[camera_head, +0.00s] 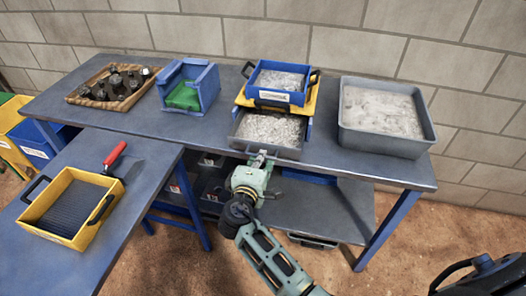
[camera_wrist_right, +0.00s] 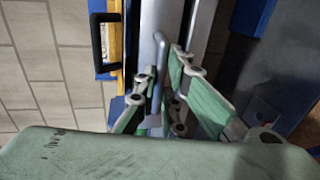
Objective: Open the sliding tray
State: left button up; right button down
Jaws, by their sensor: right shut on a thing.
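The sliding tray (camera_head: 268,130) is a grey tray of pale gravel at the bottom of a blue and yellow stacked unit (camera_head: 278,88) on the long table. It sticks out from the unit towards me, and its gravel is exposed. My right gripper (camera_head: 259,162) is at the tray's front edge, shut on its handle. In the right wrist view the grey handle (camera_wrist_right: 160,52) runs down between the green fingers of my right gripper (camera_wrist_right: 163,92). The exact finger contact is partly hidden. My left gripper is not in view.
A large grey bin of pale material (camera_head: 384,112) stands to the right. A blue holder with a green part (camera_head: 187,86) and a wooden crate (camera_head: 112,84) stand left. A yellow tray (camera_head: 70,207) and red-handled tool (camera_head: 115,158) lie on the near table.

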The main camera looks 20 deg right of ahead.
jog(key=c, duration=2.2)
grip_release()
jog(key=shift+d, duration=0.1)
jog(key=shift+o, duration=0.2)
jog(key=v, duration=0.7)
jog(key=shift+s, duration=0.2)
